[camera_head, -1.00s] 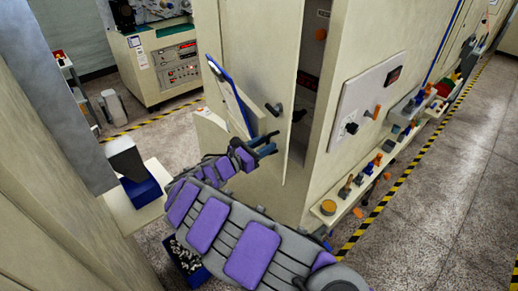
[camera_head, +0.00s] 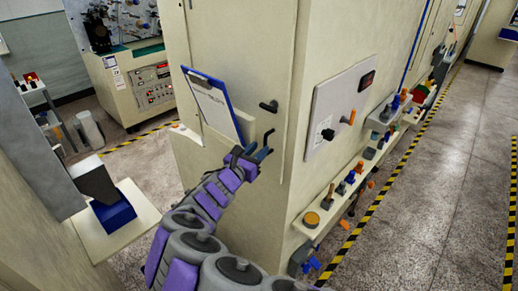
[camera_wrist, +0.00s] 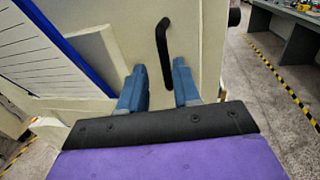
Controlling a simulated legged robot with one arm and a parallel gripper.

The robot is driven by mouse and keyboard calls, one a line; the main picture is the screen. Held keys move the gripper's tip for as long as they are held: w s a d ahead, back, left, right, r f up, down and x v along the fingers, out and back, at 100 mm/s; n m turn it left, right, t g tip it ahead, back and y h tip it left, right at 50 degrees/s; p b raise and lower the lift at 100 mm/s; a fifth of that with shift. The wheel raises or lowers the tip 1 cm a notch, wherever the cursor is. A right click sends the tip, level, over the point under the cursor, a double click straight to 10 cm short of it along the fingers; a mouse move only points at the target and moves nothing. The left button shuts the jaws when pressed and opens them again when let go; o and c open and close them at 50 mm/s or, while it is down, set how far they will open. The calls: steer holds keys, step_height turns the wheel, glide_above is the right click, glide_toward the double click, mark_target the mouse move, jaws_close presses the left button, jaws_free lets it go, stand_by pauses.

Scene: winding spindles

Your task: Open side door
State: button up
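The side door (camera_head: 255,60) is a cream cabinet panel; in the head view it looks flush with the cabinet, with no dark gap showing. Its black lever handle (camera_head: 268,105) is near the right edge. In the wrist view the handle (camera_wrist: 163,45) is a bent black bar on the door (camera_wrist: 205,40), ahead of and between the fingers. My gripper (camera_head: 258,154) is just below the handle in the head view. Its blue fingers (camera_wrist: 159,85) are apart with nothing between them. I cannot tell whether a finger touches the door.
A blue clipboard (camera_head: 212,100) is on the cabinet left of the handle. A control panel (camera_head: 338,108) and a ledge of knobs (camera_head: 312,219) are on the right side. A grey-and-blue device on a shelf (camera_head: 140,222) is at left. The right floor (camera_head: 440,190) is clear.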

steer(key=v, duration=1.4)
steer(key=d+r+m+g+h+b, duration=0.1)
steer(key=d+m+g+h, duration=0.2)
steer(key=d, duration=0.9)
steer(key=shift+d+m+h+b, duration=0.2)
steer(key=shift+m+h+b, duration=0.1)
steer(key=shift+m, duration=0.9)
steer(key=shift+w+d, duration=0.1)
